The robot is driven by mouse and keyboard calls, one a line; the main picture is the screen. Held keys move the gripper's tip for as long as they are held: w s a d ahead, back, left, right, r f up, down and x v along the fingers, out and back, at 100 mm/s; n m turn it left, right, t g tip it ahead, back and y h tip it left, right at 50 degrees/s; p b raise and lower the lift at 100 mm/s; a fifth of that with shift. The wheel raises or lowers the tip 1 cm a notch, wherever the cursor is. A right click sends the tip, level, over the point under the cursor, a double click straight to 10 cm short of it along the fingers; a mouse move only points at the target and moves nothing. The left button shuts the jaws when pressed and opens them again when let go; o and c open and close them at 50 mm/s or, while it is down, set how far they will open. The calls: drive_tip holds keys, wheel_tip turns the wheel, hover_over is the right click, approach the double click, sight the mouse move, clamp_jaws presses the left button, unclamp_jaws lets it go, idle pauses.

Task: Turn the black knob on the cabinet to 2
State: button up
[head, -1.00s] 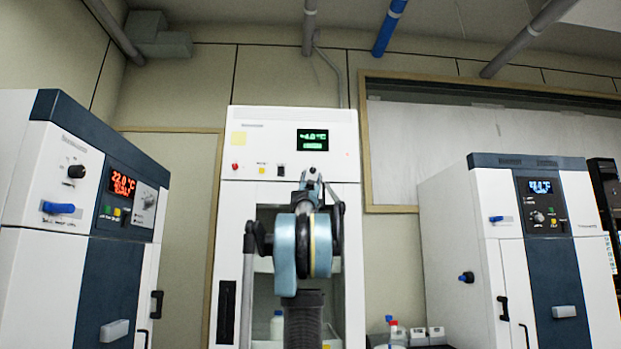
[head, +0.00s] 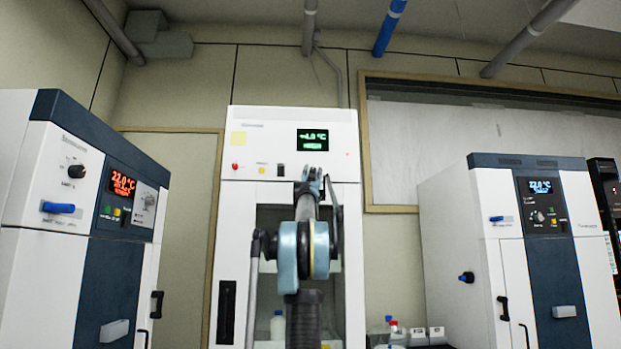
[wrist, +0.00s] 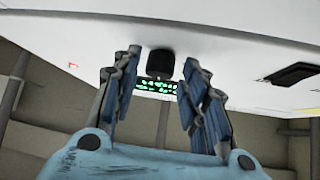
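The tall white centre cabinet (head: 265,155) faces me with a green display (head: 312,139) near its top. In the wrist view, a small black knob (wrist: 160,63) on its white panel lies between my two blue fingertips, with the green display (wrist: 156,86) just beyond it. My gripper (head: 312,174) is raised to the panel below the display and hides the knob in the head view. In the wrist view my gripper (wrist: 163,58) is open, with a gap on both sides of the knob. Contact is not visible, and the knob's numbers cannot be read.
A black switch (head: 281,170), yellow button (head: 262,170) and red button (head: 235,167) sit left of my gripper. A left cabinet (head: 40,270) with its own black knob (head: 76,171) and a right cabinet (head: 450,230) flank the centre one. Bottles (head: 393,330) stand low at right.

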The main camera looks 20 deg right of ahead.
drive_tip(key=c, duration=0.6)
drive_tip(key=shift+c, duration=0.2)
drive_tip(key=shift+d+n+t+y, duration=0.1)
drive_tip(key=shift+n+t+y, duration=0.3)
drive_tip(key=shift+n+y, duration=0.5)
drive_tip(key=n+y, duration=0.3)
drive_tip(key=n+t+y, duration=0.1)
drive_tip(key=n+y, duration=0.2)
drive_tip(key=n, duration=0.1)
drive_tip(key=n+t+y, duration=0.1)
drive_tip(key=n+y, duration=0.3)
drive_tip(key=shift+s+d, duration=0.1)
drive_tip(key=shift+d, duration=0.3)
drive_tip(key=n+g+y, duration=0.1)
drive_tip(key=n+y, duration=0.2)
drive_tip(key=n, duration=0.1)
drive_tip(key=n+g+y, duration=0.1)
drive_tip(key=n+y, duration=0.2)
drive_tip(key=n, duration=0.1)
drive_tip(key=shift+d+r+g+y, duration=0.2)
drive_tip(key=shift+g+y, duration=0.1)
drive_tip(key=shift+y, duration=0.1)
drive_tip(key=shift+s+r+n+g+y, duration=0.1)
drive_tip(key=shift+n+g+y, duration=0.9)
drive_tip(key=shift+n, duration=1)
